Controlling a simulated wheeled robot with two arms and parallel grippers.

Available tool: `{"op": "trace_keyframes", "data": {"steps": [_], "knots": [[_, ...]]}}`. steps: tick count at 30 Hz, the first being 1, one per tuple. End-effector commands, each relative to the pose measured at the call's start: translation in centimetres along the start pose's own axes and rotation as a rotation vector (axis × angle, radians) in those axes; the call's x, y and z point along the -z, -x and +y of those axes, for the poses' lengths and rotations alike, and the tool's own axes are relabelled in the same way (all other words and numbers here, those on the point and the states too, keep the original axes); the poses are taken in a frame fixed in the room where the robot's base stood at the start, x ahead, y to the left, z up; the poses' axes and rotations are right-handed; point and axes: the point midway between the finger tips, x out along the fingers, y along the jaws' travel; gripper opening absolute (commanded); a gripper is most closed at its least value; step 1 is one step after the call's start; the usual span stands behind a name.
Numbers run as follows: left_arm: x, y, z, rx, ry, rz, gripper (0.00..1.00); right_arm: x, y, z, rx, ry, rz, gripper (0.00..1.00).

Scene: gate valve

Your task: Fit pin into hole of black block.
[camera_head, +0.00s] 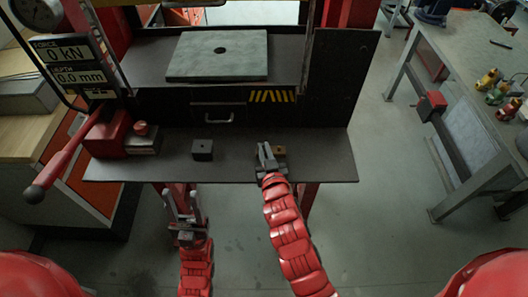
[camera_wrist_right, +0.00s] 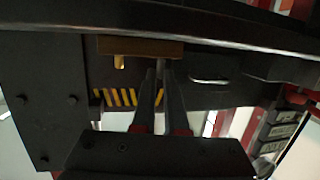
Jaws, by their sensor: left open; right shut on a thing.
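The black block (camera_head: 202,149) with a hole in its top sits on the dark press table, left of centre in the head view. My right gripper (camera_head: 266,158) is at the right, beside a small brown block (camera_head: 280,151) on the table. In the right wrist view, which looks upside down, the right gripper (camera_wrist_right: 160,76) is shut on a slim grey pin (camera_wrist_right: 165,68). The pin's end meets or nearly meets the brown block (camera_wrist_right: 140,47); contact is unclear. A brass peg (camera_wrist_right: 119,62) stands on that block. My left gripper (camera_head: 183,222) is open and empty, in front of the table edge.
A grey plate (camera_head: 218,56) with a central hole lies on the press above. A red lever (camera_head: 70,158) and a gauge display (camera_head: 73,65) stand at the left. Table space between the two blocks is clear. A side bench (camera_head: 465,90) is at the right.

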Motion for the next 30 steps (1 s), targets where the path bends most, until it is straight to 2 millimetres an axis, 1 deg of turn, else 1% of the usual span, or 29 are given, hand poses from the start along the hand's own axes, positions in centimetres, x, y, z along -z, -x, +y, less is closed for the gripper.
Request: {"op": "trace_keyframes", "data": {"steps": [1,5,6,9,11,12,14,16,18,20,22,23,27,30], "knots": [[-0.1,0.6,0.0,0.0,0.0,0.0,0.5,0.3,0.1,-0.1,0.001,-0.001,0.004,0.0],[-0.3,1.6,0.1,0.0,0.0,0.0,0.5,1.7,0.3,-0.1,0.002,-0.003,0.004,0.0],[-0.3,2.0,0.1,0.0,0.0,0.0,0.5,2.4,0.5,-0.1,0.003,-0.002,0.008,0.0],[-0.5,2.8,0.1,0.0,0.0,0.0,0.5,1.6,2.3,-0.6,0.006,-0.001,-0.004,0.0],[-0.6,3.3,0.2,0.0,0.0,0.0,0.5,1.7,3.4,-0.8,0.006,-0.002,0.001,0.0],[-0.4,2.5,0.1,0.0,0.0,0.0,0.5,2.0,4.5,-1.1,0.008,0.0,-0.002,0.0],[-0.4,2.3,0.1,0.0,0.0,0.0,0.5,1.8,5.8,-1.3,0.008,0.0,-0.006,0.0],[-0.1,0.3,0.0,0.0,0.0,0.0,0.5,2.4,7.3,-1.6,0.006,-0.003,-0.01,0.0],[0.2,-1.1,-0.1,0.0,0.0,0.0,0.5,2.3,8.8,-1.9,0.007,0.002,-0.011,0.0],[0.3,-1.8,-0.1,0.0,0.0,0.0,0.5,2.0,9.9,-2.2,0.007,-0.002,-0.011,0.0],[0.5,-2.9,-0.1,0.0,0.0,0.0,0.5,1.9,11.5,-2.4,0.009,0.003,-0.012,0.0],[0.5,-2.9,-0.1,0.0,0.0,0.0,0.5,1.6,11.9,-2.5,0.006,0.0,-0.012,0.0],[0.7,-4.0,-0.2,0.0,0.0,0.0,0.5,1.2,14.0,-2.9,0.007,0.002,-0.011,0.0],[0.7,-4.1,-0.2,0.0,0.0,0.0,0.5,1.1,14.8,-3.0,0.002,-0.007,-0.003,0.0]]}}
